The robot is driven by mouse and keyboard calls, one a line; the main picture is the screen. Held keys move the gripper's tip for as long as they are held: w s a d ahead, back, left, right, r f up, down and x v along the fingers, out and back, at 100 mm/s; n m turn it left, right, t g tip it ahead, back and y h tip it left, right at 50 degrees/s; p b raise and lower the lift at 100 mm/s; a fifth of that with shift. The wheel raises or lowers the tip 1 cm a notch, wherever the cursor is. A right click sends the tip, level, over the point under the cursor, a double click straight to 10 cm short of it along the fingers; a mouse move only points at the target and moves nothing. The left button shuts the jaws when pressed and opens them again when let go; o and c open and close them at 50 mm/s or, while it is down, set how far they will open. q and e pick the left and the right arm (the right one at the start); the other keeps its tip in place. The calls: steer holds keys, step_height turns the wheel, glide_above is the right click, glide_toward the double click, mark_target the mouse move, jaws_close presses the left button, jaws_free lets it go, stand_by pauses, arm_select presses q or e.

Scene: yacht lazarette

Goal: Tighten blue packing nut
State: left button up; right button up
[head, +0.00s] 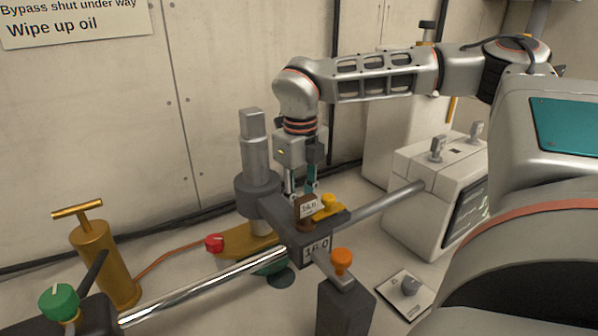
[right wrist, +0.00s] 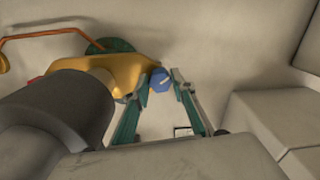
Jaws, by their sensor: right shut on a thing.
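The blue packing nut (right wrist: 160,81) shows in the right wrist view, at the end of a yellow-brass body (right wrist: 128,70). My right gripper (right wrist: 163,84) has its teal fingers on either side of the nut and is shut on it. In the head view my right gripper (head: 311,186) points down behind the dark block (head: 305,240) with the "16.0" label. The nut is hidden in the head view, behind this block and the brown tag (head: 306,211). My left gripper is in neither view.
A grey post (head: 256,150) stands close beside the right gripper. A chrome rod (head: 205,285) crosses the front. Orange (head: 342,262), red (head: 214,243) and green (head: 59,302) knobs are nearby. A brass hand pump (head: 100,255) stands left, a white box (head: 430,200) right.

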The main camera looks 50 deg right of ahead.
steer(key=m+b, duration=0.1)
steer(key=m, duration=0.3)
steer(key=shift+f, duration=0.2)
steer(key=m+b, duration=0.1)
steer(key=m, duration=0.3)
steer(key=shift+d+m+b, duration=0.1)
steer(key=shift+m+b, duration=0.3)
steer(key=shift+m, duration=0.7)
steer(key=shift+r+m+b, duration=0.1)
steer(key=shift+m+b, duration=0.3)
steer(key=shift+m, duration=0.3)
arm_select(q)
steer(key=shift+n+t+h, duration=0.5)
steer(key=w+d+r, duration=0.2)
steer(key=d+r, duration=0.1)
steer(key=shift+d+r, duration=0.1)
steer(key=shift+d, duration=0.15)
arm_select(e)
steer(key=shift+m, duration=0.3)
steer(key=o, duration=1.1)
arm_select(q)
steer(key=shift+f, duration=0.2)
